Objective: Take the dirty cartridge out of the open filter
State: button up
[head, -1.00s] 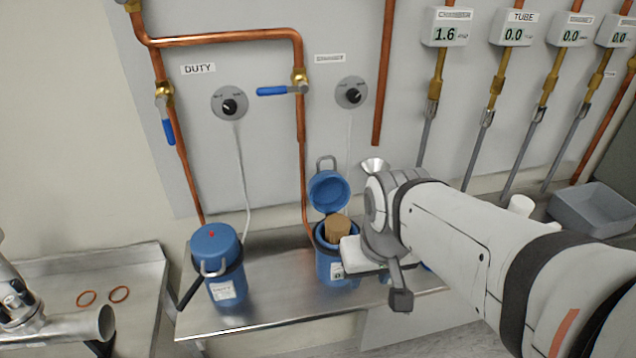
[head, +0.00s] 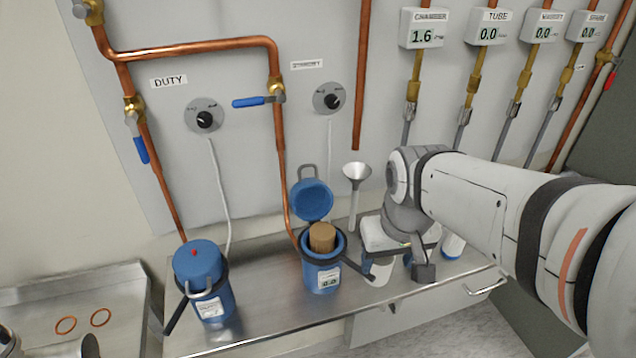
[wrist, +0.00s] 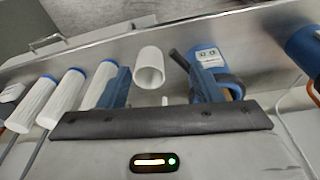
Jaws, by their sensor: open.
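The open filter (head: 322,276) is a blue housing on the steel bench, with its blue lid (head: 312,199) tipped back. The dirty cartridge (head: 322,237) is brown and ribbed, sits upright in the housing, and its top stands above the rim. My gripper (head: 388,262) is just right of the filter, apart from the cartridge. In the wrist view its blue fingers (wrist: 160,88) are spread and hold nothing. A white hollow cylinder (wrist: 149,66) shows beyond the gap between them. The filter's labelled side (wrist: 207,57) shows behind the right finger; the cartridge cannot be made out there.
A closed blue filter (head: 200,282) under DUTY stands at the left. A funnel (head: 356,175) stands behind my gripper. White cylinders with blue ends (wrist: 65,95) lie left in the wrist view. A dark handle (head: 357,268) juts right from the open filter.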

jog(key=shift+o, duration=1.2)
jog(key=w+a+r+n+g+p, duration=0.1)
jog(key=w+a+r+n+p, duration=0.1)
jog(key=w+a+r+p, duration=0.1)
jog(key=shift+w+a+r+n, duration=0.3)
jog(key=shift+w+a+r, duration=0.3)
jog(key=shift+w, duration=0.55)
jog(key=r+n+g+p, duration=0.1)
jog(key=n+p, duration=0.2)
send_over(322, 230)
jog(key=shift+d, duration=0.45)
jog(key=shift+w+a+f, duration=0.1)
jog(key=shift+f, duration=0.2)
jog(key=f, duration=0.4)
jog(key=f+p, duration=0.1)
jog(key=f, duration=0.2)
jog(key=shift+a, duration=0.3)
jog(key=c, duration=1.5)
